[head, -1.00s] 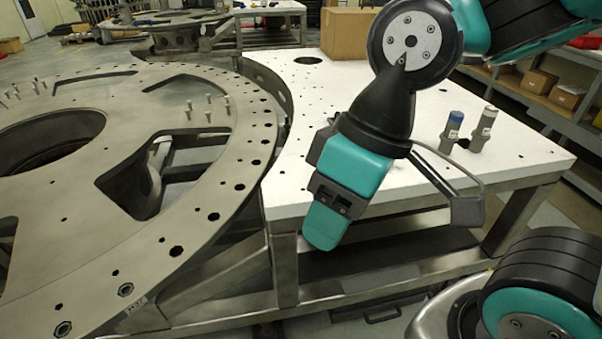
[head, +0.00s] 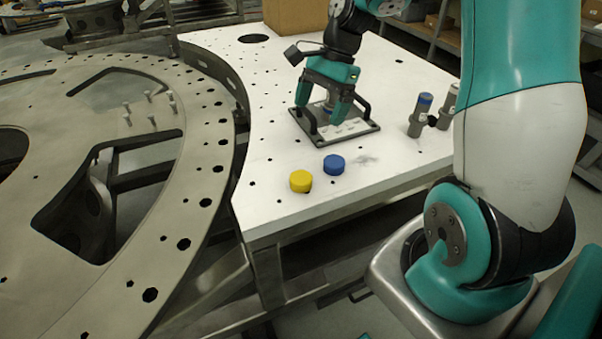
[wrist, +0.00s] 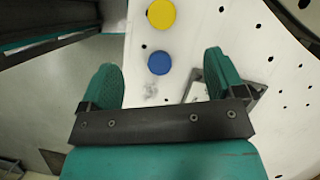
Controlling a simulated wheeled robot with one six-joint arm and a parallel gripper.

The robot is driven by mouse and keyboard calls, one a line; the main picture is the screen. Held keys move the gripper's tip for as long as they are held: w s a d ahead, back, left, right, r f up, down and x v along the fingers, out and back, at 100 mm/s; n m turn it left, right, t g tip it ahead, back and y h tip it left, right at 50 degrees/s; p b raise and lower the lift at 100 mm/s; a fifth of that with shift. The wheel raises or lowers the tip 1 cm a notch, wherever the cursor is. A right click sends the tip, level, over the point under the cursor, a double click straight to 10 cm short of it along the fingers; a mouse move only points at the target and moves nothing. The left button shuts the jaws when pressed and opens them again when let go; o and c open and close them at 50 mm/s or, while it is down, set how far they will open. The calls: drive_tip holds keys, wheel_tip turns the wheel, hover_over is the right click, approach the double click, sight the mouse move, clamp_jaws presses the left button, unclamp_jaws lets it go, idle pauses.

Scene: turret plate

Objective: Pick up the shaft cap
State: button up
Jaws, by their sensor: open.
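A dark square plate with two raised black handles (head: 363,128) lies flat on the white table. A round yellow cap (head: 300,181) and a round blue cap (head: 334,165) lie in front of it, apart from each other. I cannot tell which piece is the shaft cap. My gripper (head: 324,102) points down over the handled plate, open, and hides part of it. In the wrist view, the blue cap (wrist: 159,62) appears between the open fingers and the yellow cap (wrist: 161,14) beyond them. The handled plate (wrist: 257,90) is partly hidden behind the right finger.
The white table (head: 270,215) carries several holes. Two grey cylinders, one blue-topped (head: 420,115), stand at its right. A cardboard box (head: 295,15) stands at the back. The large metal ring plate (head: 205,165) curves along the left. The table's front edge is near the caps.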

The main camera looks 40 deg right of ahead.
wheel_tip(320, 180, down, 2)
drive_tip(key=d+m, duration=0.1)
drive_tip(key=p, duration=0.2)
hover_over(300, 178)
drive_tip(key=d, duration=0.2)
drive_tip(key=f, duration=0.9)
drive_tip(key=shift+w+d+f, duration=0.1)
drive_tip(key=shift+d, duration=0.1)
drive_tip(key=shift+p+x, duration=1.25)
drive_tip(key=shift+x, duration=1.7)
drive_tip(key=c, duration=1)
